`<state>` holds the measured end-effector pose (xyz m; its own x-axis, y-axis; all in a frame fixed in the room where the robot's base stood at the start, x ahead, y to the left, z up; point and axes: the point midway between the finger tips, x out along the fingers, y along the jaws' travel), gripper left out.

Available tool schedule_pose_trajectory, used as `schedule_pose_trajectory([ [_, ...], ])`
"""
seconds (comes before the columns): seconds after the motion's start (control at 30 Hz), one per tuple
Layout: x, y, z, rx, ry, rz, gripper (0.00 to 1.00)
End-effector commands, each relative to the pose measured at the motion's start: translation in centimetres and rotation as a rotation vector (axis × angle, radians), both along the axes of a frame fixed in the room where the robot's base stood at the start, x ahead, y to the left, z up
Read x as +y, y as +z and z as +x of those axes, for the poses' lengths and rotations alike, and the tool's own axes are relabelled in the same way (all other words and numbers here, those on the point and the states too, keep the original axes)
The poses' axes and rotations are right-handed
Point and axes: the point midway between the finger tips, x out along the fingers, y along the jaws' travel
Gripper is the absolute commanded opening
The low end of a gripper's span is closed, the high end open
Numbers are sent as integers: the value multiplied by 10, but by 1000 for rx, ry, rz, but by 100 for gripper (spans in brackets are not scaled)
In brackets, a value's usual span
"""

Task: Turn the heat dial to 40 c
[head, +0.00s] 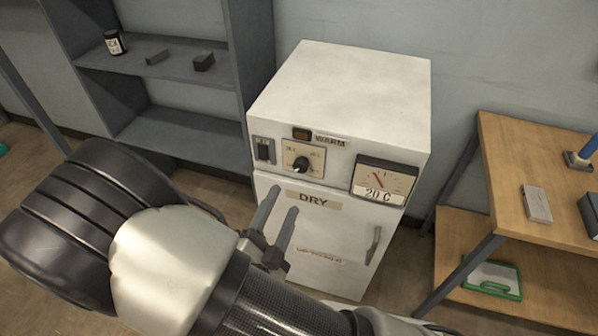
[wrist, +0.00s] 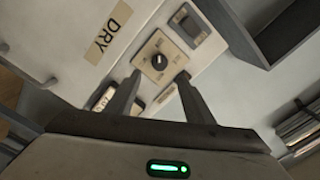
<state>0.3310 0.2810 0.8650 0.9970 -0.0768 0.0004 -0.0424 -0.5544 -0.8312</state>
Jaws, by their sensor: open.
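The heat dial (head: 301,164) is a black knob on a beige plate on the upper front of a white oven (head: 340,85). It also shows in the wrist view (wrist: 159,62), just beyond and between my fingertips. A gauge (head: 384,182) to its right reads 20 C. My gripper (head: 281,207) is open and empty, in front of the oven below the dial. In the wrist view its two fingers (wrist: 154,80) point toward the dial plate, apart from the knob as far as I can tell. The knob's exact setting is too small to read.
A switch (head: 264,149) sits left of the dial and a small amber lamp (head: 302,134) above it, beside a WARM label. The oven door has a handle (head: 374,245). Grey shelves (head: 175,125) stand left; a wooden bench (head: 510,190) stands right.

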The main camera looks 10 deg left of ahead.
Motion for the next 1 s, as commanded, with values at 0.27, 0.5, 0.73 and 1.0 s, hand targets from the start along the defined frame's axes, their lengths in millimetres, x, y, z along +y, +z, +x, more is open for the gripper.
schedule_pose_trajectory([
  [0.27, -6, -1, 62, -1, -4, 2, 48],
  [0.5, -8, -1, 99, -1, -3, 3, 48],
  [0.73, -9, 0, 112, 0, -1, 2, 48],
  [1.0, -9, 0, 112, 0, -1, 2, 41],
])
